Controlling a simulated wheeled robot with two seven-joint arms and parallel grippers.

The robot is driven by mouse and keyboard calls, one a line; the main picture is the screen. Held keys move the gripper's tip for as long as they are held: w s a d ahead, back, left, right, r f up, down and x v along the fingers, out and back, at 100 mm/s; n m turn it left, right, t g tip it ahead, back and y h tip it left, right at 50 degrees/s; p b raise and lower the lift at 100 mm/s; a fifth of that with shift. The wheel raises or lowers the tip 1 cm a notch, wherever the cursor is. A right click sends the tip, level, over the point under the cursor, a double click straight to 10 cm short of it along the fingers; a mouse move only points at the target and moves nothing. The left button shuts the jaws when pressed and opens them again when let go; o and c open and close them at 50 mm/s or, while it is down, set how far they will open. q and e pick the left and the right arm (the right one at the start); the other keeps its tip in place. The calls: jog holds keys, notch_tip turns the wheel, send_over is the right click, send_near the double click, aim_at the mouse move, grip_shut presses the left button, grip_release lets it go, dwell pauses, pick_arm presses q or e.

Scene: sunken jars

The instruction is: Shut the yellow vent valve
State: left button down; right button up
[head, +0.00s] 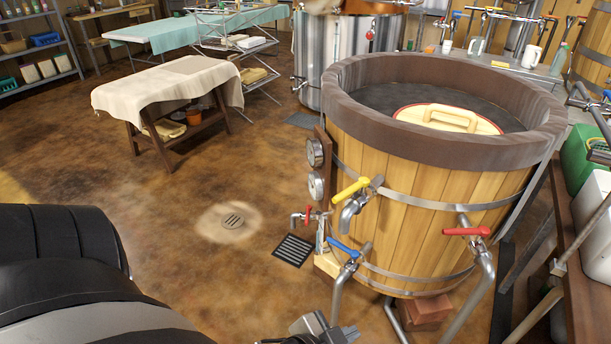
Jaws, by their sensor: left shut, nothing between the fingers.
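The yellow vent valve handle (351,189) sits on a metal tap on the front left of a wooden vat (440,200). The handle slants, its outer end pointing lower left, above the bent metal spout (352,212). My left gripper (322,328) shows only in part at the bottom edge of the head view. It is shut and empty, well below the yellow handle and apart from it. My right gripper is not in view.
A blue-handled valve (343,248), a small red-handled valve (308,212) and a larger red-handled valve (466,231) surround the yellow one. Two gauges (315,152) are at the vat's left side. The floor to the left, around a drain (233,220), is clear.

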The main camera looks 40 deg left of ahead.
aim_at(352, 190)
pick_arm(q)
jog(key=w+a+r+m+t+y+b, duration=0.3)
jog(key=w+a+r+m+t+y, duration=0.25)
jog(key=w+a+r+m, duration=0.5)
jog(key=w+a+f+n, duration=0.1)
jog(key=w+a+f, duration=0.1)
jog(key=w+a, duration=0.5)
jog(key=shift+w+f+h+p, duration=0.2)
jog(key=shift+w+h+p, duration=0.2)
jog(key=shift+w, duration=1.3)
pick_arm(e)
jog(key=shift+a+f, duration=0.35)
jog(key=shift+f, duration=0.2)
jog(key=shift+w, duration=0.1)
